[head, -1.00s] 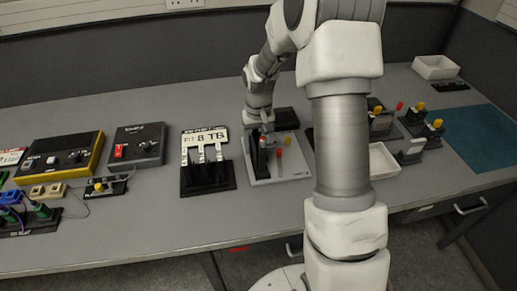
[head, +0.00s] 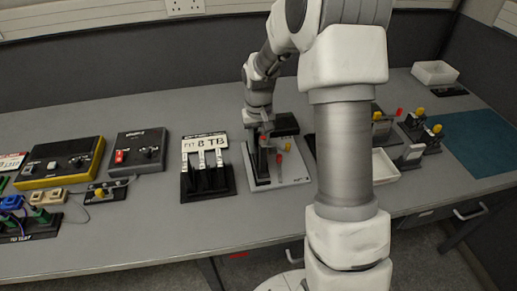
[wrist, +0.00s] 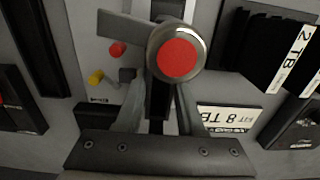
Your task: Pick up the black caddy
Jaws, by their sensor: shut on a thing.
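The black caddy (head: 262,161) is a narrow upright dark piece at the left side of a light grey plate (head: 292,180), in the middle of the table. My gripper (head: 265,136) is above it with its fingers pointing down. In the wrist view my gripper (wrist: 159,100) is shut with a dark strip of the caddy (wrist: 156,112) between the fingers. A grey cylinder with a red end (wrist: 180,58) hides part of the area past the fingertips. I cannot tell whether the caddy's foot touches the plate.
Red and yellow pegs stand beside the caddy on the plate. A black rack with white-labelled units (head: 208,180) and an "8 TB" sign (head: 205,142) are to the left. A white tray (head: 384,167) is to the right, partly behind my arm. The table front is clear.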

